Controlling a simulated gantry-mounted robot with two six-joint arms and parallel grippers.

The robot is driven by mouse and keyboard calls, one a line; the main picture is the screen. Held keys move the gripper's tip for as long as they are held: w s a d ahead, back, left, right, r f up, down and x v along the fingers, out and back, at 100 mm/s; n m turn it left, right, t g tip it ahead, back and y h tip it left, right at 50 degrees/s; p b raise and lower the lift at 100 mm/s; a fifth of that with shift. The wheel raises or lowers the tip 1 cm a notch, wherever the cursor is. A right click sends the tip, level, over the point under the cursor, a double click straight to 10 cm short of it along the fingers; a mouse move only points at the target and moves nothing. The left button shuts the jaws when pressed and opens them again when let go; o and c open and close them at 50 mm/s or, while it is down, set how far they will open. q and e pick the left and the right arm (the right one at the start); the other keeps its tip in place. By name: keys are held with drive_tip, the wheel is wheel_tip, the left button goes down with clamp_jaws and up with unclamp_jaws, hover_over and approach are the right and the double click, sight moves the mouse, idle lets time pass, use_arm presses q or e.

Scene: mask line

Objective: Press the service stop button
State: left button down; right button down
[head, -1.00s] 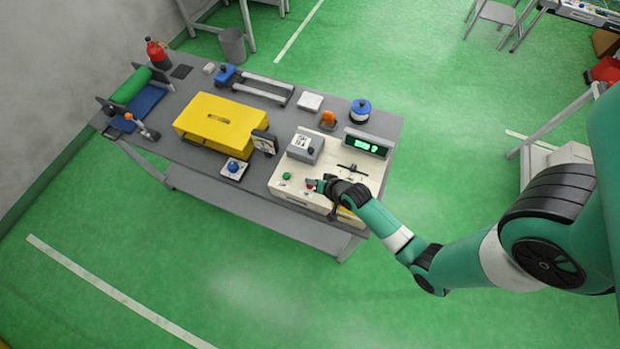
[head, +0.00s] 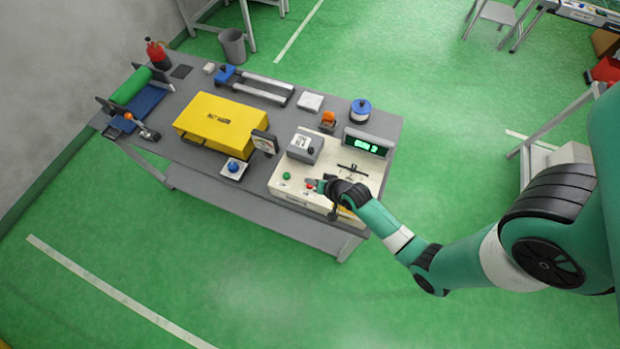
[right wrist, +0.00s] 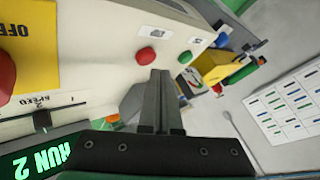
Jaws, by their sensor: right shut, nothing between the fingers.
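The cream control box (head: 277,190) stands at the right front of the grey table. Its red button (head: 309,187) and green button (head: 286,175) are on the near part of the top. My right gripper (head: 316,184) is right beside the red button. In the right wrist view its shut, empty fingers (right wrist: 160,73) end just short of the red button (right wrist: 145,56), with the green button (right wrist: 186,57) farther right. Another red button (right wrist: 5,72) shows at the left edge. I cannot read which is labelled service stop. My left gripper is not in view.
A green display (head: 367,145) stands at the back of the box; it reads RUN 2 in the right wrist view (right wrist: 42,155). A grey block (head: 304,147) sits on the box. A yellow box (head: 220,122) and a blue button (head: 233,166) are to the left.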

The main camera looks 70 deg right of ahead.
sight(312, 188)
drive_tip(key=shift+f, duration=0.1)
drive_tip(key=shift+f+b, duration=0.65)
drive_tip(key=shift+f, duration=0.15)
idle(0.7)
drive_tip(key=shift+r, duration=0.15)
drive_tip(key=shift+r+p, duration=0.75)
drive_tip(key=shift+p, duration=0.25)
wheel_tip(312, 188, up, 5)
drive_tip(key=p, duration=0.5)
drive_tip(key=shift+r, duration=0.1)
